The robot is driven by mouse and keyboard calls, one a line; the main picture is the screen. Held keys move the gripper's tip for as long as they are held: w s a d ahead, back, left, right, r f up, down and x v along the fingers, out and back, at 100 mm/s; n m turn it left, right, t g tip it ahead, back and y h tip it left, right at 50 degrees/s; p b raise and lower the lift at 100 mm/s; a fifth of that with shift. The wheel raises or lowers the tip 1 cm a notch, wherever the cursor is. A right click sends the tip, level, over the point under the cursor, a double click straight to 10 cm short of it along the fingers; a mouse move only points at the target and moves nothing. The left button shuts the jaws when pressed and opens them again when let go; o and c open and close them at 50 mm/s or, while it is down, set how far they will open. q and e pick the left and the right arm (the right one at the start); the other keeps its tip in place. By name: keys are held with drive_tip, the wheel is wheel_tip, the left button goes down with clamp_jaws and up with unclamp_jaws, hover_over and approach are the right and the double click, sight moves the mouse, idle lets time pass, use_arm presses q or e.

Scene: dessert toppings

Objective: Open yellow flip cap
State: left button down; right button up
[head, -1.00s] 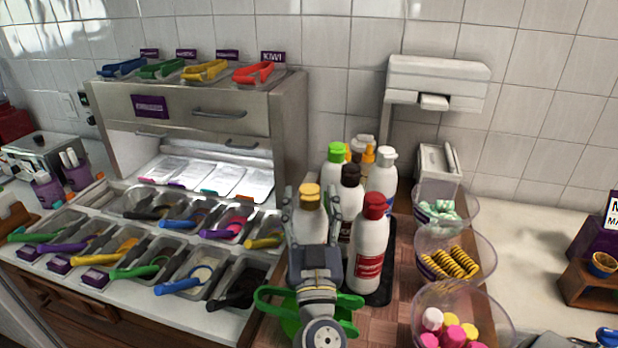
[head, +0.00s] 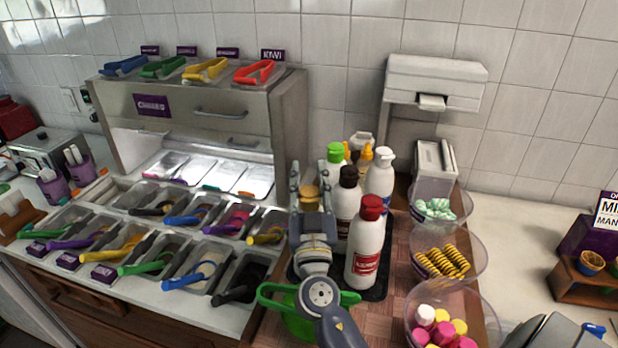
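The yellow cap (head: 309,198) tops a bottle standing at the front left of a group of sauce bottles in the head view. The bottle's body is mostly hidden behind my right gripper (head: 309,180). The gripper's two fingers point away from me, one on each side of the yellow cap, and look apart with the cap between them. Whether a finger touches the cap or bottle I cannot tell. The cap's lid looks closed, though its front is partly covered. My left gripper is not in view.
A red-capped bottle (head: 367,248) stands close to the right, with black-capped (head: 346,205), green-capped (head: 337,160) and white-capped (head: 380,178) bottles behind. A green-handled thing (head: 272,295) lies under my arm. Clear bowls (head: 480,258) line the right; topping trays fill the left.

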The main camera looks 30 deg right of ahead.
clamp_jaws()
idle(1.9)
drive_tip(key=o, duration=1.1)
unclamp_jaws()
drive_tip(key=v, duration=1.2)
drive_tip(key=shift+s+f, duration=0.1)
